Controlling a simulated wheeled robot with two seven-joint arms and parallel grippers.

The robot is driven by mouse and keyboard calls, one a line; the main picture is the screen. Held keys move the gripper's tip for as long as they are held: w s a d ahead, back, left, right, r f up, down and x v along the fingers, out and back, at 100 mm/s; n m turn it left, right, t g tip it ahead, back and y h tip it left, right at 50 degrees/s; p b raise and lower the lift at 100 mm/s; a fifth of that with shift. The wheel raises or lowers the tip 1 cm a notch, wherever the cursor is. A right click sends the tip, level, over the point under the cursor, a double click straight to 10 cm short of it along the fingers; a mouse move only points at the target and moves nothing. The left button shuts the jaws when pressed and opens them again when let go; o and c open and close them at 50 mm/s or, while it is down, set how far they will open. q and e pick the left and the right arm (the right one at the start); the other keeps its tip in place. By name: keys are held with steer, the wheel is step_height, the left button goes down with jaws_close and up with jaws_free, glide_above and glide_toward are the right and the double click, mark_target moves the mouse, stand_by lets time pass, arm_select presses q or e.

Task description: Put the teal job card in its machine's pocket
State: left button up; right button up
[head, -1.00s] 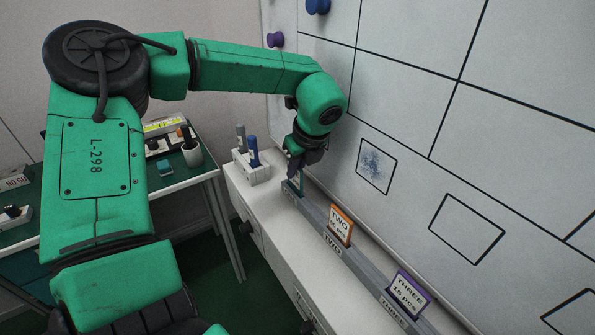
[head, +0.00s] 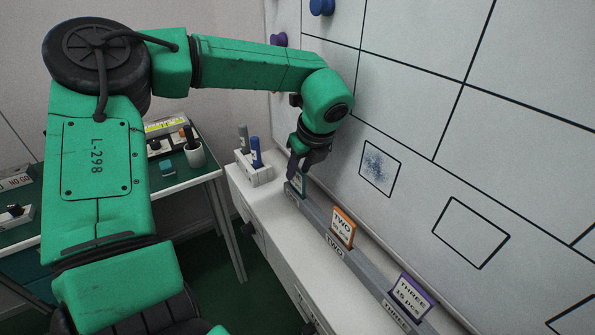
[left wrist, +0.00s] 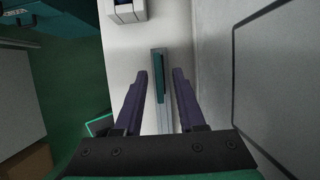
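The teal job card (head: 299,182) stands in the far left end of the grey rail (head: 317,213), on the white cabinet top below the whiteboard. In the left wrist view the card (left wrist: 158,78) shows edge-on as a thin teal strip along the rail. My left gripper (head: 298,172) is just above the card. In the left wrist view my left gripper (left wrist: 161,73) has its fingers apart, one each side of the card, with gaps visible. The label below the teal card cannot be read. My right gripper is not in view.
A white holder (head: 254,172) with markers is left of the gripper. The whiteboard (head: 420,190) rises close on the right. A green-topped bench (head: 180,181) stands left.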

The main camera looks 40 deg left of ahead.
arm_select(q)
steer(key=v, duration=1)
steer(key=shift+d, duration=0.15)
steer(key=shift+s+r, duration=0.1)
steer(key=shift+s, duration=0.05)
